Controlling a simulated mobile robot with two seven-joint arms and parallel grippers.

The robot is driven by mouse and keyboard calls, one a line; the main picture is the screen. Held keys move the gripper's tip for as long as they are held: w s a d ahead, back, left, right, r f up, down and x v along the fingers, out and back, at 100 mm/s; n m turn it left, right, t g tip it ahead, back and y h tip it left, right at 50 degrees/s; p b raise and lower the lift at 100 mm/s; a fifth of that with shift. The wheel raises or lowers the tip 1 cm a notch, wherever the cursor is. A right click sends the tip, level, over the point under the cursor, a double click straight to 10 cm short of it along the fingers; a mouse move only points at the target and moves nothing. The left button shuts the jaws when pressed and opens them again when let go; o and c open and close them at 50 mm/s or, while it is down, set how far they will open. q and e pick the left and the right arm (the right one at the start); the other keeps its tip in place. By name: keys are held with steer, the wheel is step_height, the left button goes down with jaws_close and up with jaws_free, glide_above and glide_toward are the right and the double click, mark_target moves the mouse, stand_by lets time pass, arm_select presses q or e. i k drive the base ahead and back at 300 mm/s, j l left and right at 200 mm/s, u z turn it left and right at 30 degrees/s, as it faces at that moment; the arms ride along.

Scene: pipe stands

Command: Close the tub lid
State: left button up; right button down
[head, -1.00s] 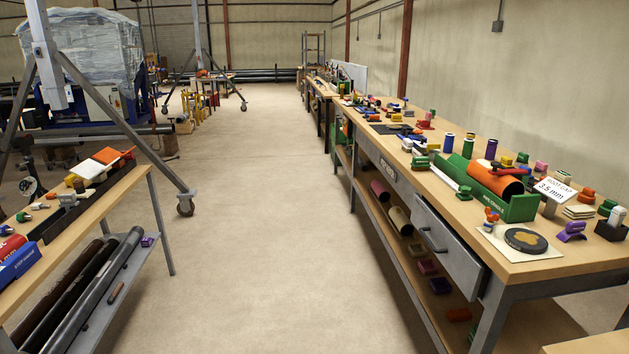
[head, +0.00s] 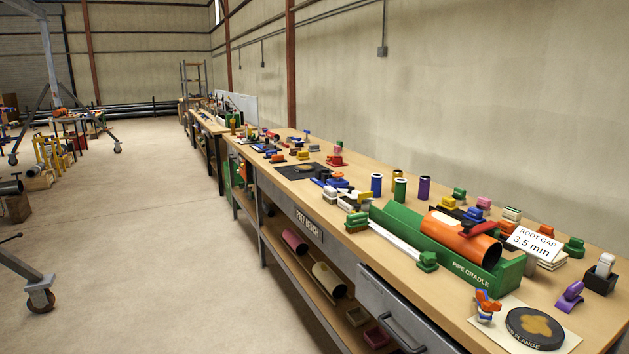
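I cannot make out a tub or its lid for sure among the many small items on the long wooden workbench (head: 455,304). Near the bench's close end, a flat black round piece (head: 534,328) with a tan patch and lettering ending in "FLANGE" lies on a pale sheet. A small black open box (head: 600,281) with a white-and-grey piece in it stands at the right. Neither of my grippers is in view.
A green pipe cradle (head: 400,228) holds an orange pipe (head: 457,238), beside a "ROOT GAP 3.5 mm" sign (head: 533,243). A grey drawer (head: 400,315) sits under the bench top. Open floor (head: 165,240) lies left of the bench; a wheeled stand foot (head: 40,299) is at far left.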

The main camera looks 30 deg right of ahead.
mark_target(351, 193)
steer(key=i+z, duration=0.2)
steer(key=i, duration=0.45)
steer(key=i+j+z, duration=0.1)
steer(key=i+z, duration=0.15)
steer(key=i, duration=0.4)
